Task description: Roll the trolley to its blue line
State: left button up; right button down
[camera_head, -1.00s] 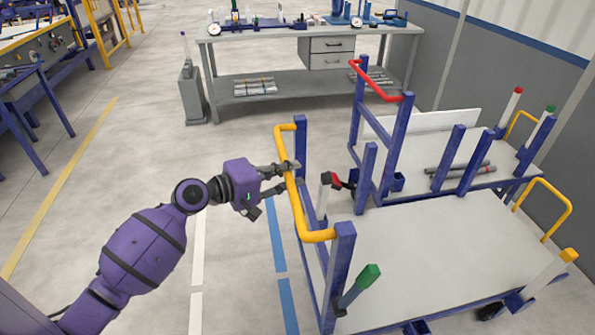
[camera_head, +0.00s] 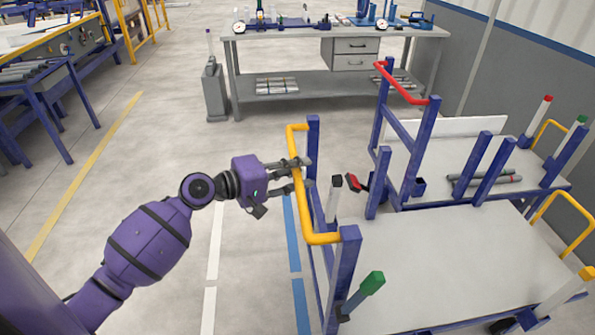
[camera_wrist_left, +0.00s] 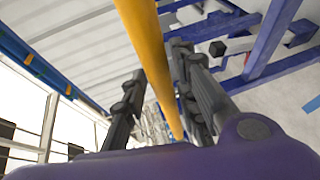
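The trolley with a yellow push handle (camera_head: 322,238) and a pale deck (camera_head: 440,265) stands in the right foreground of the head view. The blue line (camera_head: 292,235) is on the floor just left of it, partly hidden by my gripper. My left gripper (camera_head: 301,175) is at the upright part of the yellow handle. In the left wrist view the yellow bar (camera_wrist_left: 148,45) runs between its two fingers (camera_wrist_left: 160,95), which stand apart with a gap visible beside the bar. My right gripper is not in view.
A second trolley with a red handle (camera_head: 398,85) stands close behind, carrying grey pipes (camera_head: 487,178). A grey workbench (camera_head: 300,55) is at the back. A white line (camera_head: 213,255) runs left of the blue one.

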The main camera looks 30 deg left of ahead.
pick_arm(q)
jog(key=shift+f, duration=0.1)
jog(key=shift+s, duration=0.1)
jog(key=shift+s+a, duration=0.15)
jog(key=v, duration=1.1)
jog(key=shift+s+a+r, duration=0.1)
jog(key=shift+s+r, duration=0.1)
